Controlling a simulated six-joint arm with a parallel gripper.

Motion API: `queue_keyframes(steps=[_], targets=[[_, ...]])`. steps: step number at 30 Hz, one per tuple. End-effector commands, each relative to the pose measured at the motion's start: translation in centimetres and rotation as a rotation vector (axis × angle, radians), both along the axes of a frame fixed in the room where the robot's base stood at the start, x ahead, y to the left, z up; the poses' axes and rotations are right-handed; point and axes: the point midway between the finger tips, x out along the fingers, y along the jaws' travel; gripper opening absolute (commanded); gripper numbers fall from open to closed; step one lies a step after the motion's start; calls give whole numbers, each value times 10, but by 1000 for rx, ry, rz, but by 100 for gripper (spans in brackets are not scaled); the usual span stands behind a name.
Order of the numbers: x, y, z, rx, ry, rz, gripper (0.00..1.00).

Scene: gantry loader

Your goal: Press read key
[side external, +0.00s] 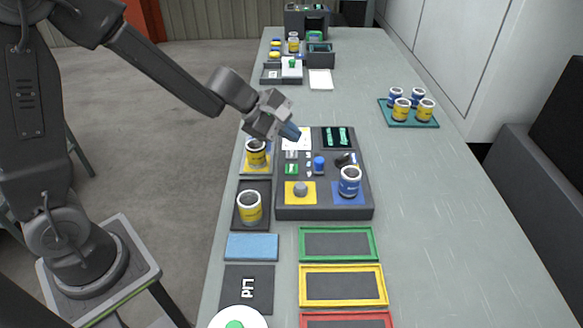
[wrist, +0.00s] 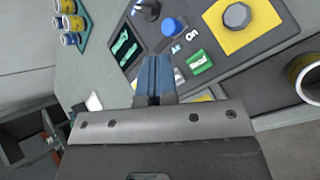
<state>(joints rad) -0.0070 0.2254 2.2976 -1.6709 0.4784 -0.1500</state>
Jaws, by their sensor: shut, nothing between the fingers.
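A dark grey control panel (side external: 325,213) lies on the table, also in the wrist view (wrist: 285,42). On it are a blue round button (side external: 318,163), a green-and-white key (side external: 291,169), small white labels (wrist: 191,34) and a dark display with green characters (side external: 337,137). The blue button (wrist: 173,27) and green key (wrist: 199,62) also show in the wrist view. I cannot read which one is the read key. My gripper (side external: 291,131) has its blue fingers shut together and empty, above the far left part of the panel. The wrist view shows the fingertips (wrist: 156,58) apart from the keys.
A grey knob on a yellow square (side external: 300,189), a black lever (side external: 345,159) and a blue can (side external: 349,182) stand on the panel. Yellow-banded cans (side external: 249,206) stand left of it. Coloured frames (side external: 341,270) lie in front. Table to the right is mostly clear.

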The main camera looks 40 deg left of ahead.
Motion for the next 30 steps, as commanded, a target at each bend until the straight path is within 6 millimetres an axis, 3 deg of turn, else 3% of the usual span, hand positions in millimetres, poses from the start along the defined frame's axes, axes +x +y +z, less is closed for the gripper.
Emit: queue_keyframes(steps=[12, 18, 30], targets=[[0, -1, -54, -1, 3, -3, 0], [0, -1, -64, 0, 1, -2, 0], [0, 0, -65, 1, -1, -1, 0]])
